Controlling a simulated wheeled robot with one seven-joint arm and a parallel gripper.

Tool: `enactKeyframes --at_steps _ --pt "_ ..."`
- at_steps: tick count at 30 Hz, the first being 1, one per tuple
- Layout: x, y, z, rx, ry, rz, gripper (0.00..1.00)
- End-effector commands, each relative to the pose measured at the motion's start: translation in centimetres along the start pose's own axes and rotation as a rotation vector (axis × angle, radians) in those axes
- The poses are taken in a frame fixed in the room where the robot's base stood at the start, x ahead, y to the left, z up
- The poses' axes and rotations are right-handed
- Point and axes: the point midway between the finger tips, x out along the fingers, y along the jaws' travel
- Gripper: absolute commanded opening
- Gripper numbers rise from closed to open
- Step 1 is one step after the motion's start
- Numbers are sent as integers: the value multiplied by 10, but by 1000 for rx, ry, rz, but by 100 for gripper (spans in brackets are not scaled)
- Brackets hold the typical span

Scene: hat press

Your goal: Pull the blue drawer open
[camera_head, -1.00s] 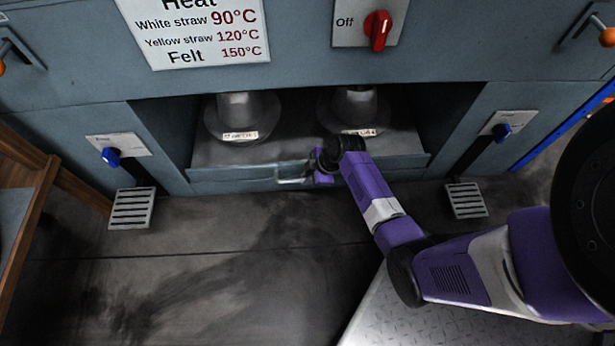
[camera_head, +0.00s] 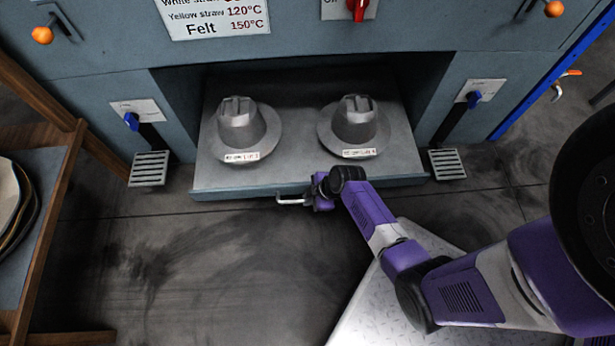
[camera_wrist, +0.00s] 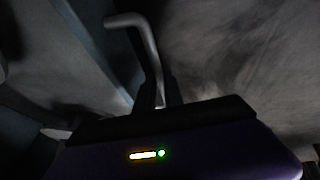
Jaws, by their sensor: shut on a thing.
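The blue-grey drawer (camera_head: 240,192) is pulled part of the way out of the press, in the middle of the head view. Two grey metal hat-shaped blocks (camera_head: 239,128) with small white labels stand on its top. A light metal bar handle (camera_head: 290,201) is on its front. My gripper (camera_head: 308,197) is at the right part of that handle and is shut on it. The fingertips are hard to make out in the head view. In the wrist view the bent handle (camera_wrist: 143,45) runs down between my dark fingers (camera_wrist: 160,104).
Blue-knobbed levers (camera_head: 132,121) and grey slotted pedals (camera_head: 149,168) flank the drawer opening. A wooden rack (camera_head: 50,215) stands at the left. A white settings sign (camera_head: 214,18) and a red switch (camera_head: 356,9) are above. The dark floor before the drawer is clear at the left.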

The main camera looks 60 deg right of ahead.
Motion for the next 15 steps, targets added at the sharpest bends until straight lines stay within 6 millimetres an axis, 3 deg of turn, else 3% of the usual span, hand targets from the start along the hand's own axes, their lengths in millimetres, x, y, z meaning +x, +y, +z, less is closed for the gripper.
enactKeyframes --at_steps 1,6,15 --pt "-6 -16 -2 -1 -1 -10 0" --pt "-12 -51 -4 -1 -1 -8 0" --pt "-17 -88 -7 -1 -1 -4 0"
